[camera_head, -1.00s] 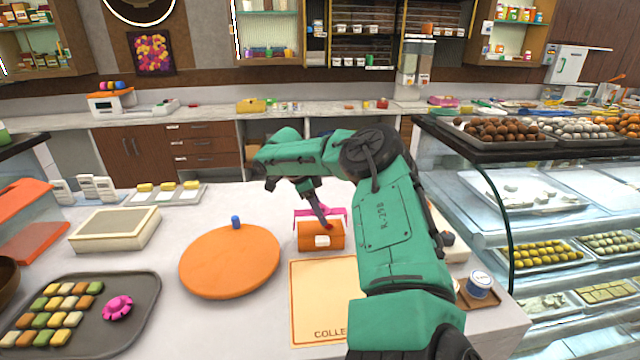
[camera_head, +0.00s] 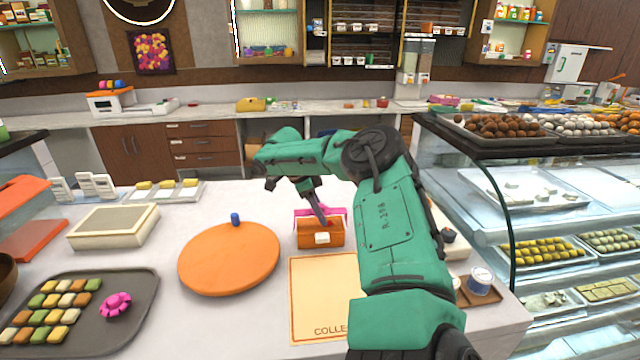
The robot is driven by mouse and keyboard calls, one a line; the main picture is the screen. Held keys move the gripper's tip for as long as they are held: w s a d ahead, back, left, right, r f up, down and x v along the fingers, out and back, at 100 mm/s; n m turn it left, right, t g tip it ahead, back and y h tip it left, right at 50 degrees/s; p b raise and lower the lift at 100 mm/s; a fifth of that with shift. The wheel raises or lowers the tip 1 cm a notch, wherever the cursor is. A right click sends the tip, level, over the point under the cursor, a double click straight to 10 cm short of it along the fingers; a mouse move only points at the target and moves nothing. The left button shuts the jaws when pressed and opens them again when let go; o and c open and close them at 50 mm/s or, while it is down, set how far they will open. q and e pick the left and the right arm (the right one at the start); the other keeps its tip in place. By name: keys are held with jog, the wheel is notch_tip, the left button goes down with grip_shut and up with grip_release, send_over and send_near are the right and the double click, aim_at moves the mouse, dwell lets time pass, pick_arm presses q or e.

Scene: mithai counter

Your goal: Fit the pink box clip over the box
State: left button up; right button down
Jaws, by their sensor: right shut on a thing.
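The orange box (camera_head: 320,236) with a white label on its front stands on the white counter. The pink box clip (camera_head: 338,211) shows as a pink strip along the top and rear of the box. My right gripper (camera_head: 322,219) comes down from above, shut on the pink clip at the box's top. The fingers hide the middle of the clip, so I cannot tell how far it sits over the box. My left gripper is not in view.
A round orange board with a blue knob (camera_head: 230,262) lies left of the box. A cream mat (camera_head: 318,300) lies in front. A dark tray (camera_head: 140,300) of sweets with a pink flower-shaped piece is at front left. A glass display case (camera_head: 500,230) stands at right.

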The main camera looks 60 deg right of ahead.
jog(key=shift+f+b, duration=0.45)
jog(key=shift+f, duration=0.25)
jog(key=shift+r, duration=0.1)
jog(key=shift+c, duration=2.1)
grip_release()
notch_tip(320, 180, up, 11)
jog(key=p, duration=0.8)
